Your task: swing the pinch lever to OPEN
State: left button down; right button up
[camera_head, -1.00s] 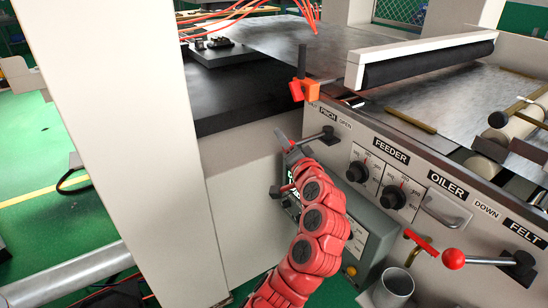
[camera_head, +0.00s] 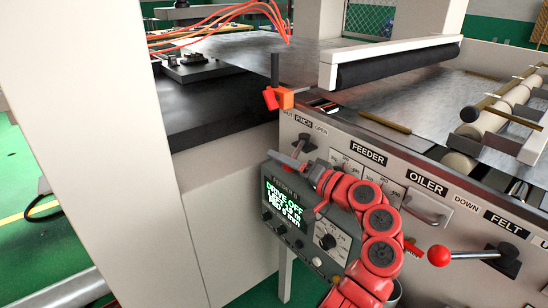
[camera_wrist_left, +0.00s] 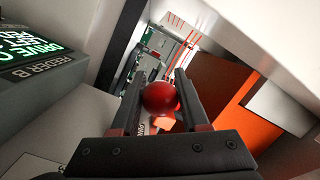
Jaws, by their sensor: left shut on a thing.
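The pinch lever's black pivot (camera_head: 305,143) sits on the beige front panel, below the PINCH label (camera_head: 303,121) and between SHUT and OPEN (camera_head: 320,131). Its short arm points down and to the left, toward my left gripper (camera_head: 281,158). The lever's red ball knob (camera_wrist_left: 160,98) shows between the two black fingers in the left wrist view, and the gripper is shut on it. In the head view the gripper hides the knob. My right gripper is not in view.
A grey control box (camera_head: 295,215) with a lit screen is close below my left gripper. An orange clamp with a black post (camera_head: 277,97) stands above the panel. Feeder dials and another red-knobbed lever (camera_head: 438,255) are to the right.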

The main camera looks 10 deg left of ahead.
pick_arm(q)
jog(key=shift+s+d, duration=0.1)
jog(key=shift+d, duration=0.6)
jog(key=shift+c, duration=2.1)
grip_release()
jog(key=shift+s, duration=0.15)
jog(key=shift+a, duration=0.15)
